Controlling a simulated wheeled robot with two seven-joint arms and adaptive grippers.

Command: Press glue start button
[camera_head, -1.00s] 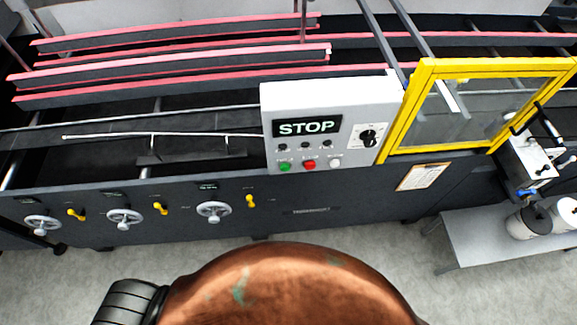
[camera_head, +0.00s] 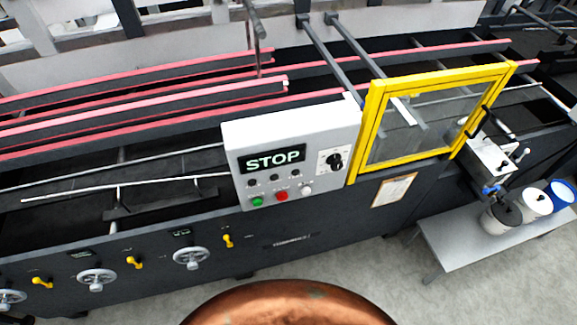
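A light grey control box (camera_head: 290,133) stands on the front edge of the machine, near the middle of the view. Its dark display (camera_head: 272,160) reads STOP. Below the display, a green button (camera_head: 257,201), a red button (camera_head: 281,196) and a white button (camera_head: 306,190) sit in a row, with small black knobs above them. A larger black rotary switch (camera_head: 334,161) is at the box's right. The labels by the buttons are too small to read. Neither of my grippers shows in the view.
A yellow-framed clear guard (camera_head: 372,130) stands right of the box. Handwheels (camera_head: 191,258) and yellow levers line the machine's front. A grey bench (camera_head: 450,255) with several pots (camera_head: 500,217) is at the right. Grey floor lies in front.

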